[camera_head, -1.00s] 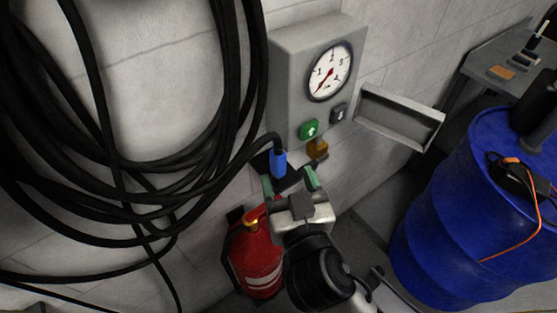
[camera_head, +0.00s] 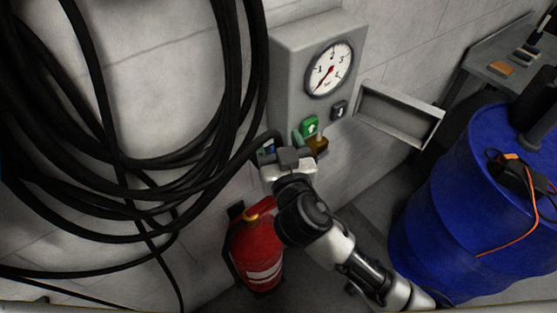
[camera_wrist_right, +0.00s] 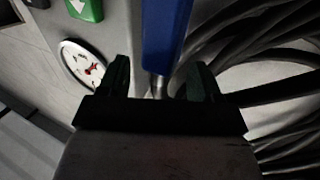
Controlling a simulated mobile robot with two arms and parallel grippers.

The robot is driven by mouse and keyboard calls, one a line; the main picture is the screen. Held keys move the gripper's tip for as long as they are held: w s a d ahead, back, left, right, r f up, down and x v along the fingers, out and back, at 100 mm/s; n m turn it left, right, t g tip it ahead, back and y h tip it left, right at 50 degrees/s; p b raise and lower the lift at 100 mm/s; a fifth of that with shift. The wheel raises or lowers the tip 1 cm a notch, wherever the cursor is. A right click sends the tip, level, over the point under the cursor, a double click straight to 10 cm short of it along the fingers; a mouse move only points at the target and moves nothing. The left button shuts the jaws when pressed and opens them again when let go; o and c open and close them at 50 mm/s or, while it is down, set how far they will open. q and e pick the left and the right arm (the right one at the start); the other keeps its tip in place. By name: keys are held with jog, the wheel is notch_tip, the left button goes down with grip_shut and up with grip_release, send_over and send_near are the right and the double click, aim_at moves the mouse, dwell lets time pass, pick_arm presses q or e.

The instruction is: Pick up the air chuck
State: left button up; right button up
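The blue air chuck (camera_head: 267,148) sits at the lower left of the grey gauge box (camera_head: 285,75), at the end of a black hose. In the head view it is mostly hidden behind my right gripper (camera_head: 282,147). In the right wrist view the blue chuck body (camera_wrist_right: 166,35) rises in the gap between the two dark green fingers of the right gripper (camera_wrist_right: 162,82). The fingers stand apart, with visible space on both sides of the chuck. My left gripper is not in view.
Black hose coils (camera_head: 110,170) hang on the wall at the left. A red fire extinguisher (camera_head: 257,250) stands below the gripper. An empty grey tray (camera_head: 398,118) is on the wall, right of the box. A blue barrel (camera_head: 455,220) stands at the right, before a grey bench (camera_head: 490,55).

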grip_shut()
jog(key=shift+r, duration=0.15)
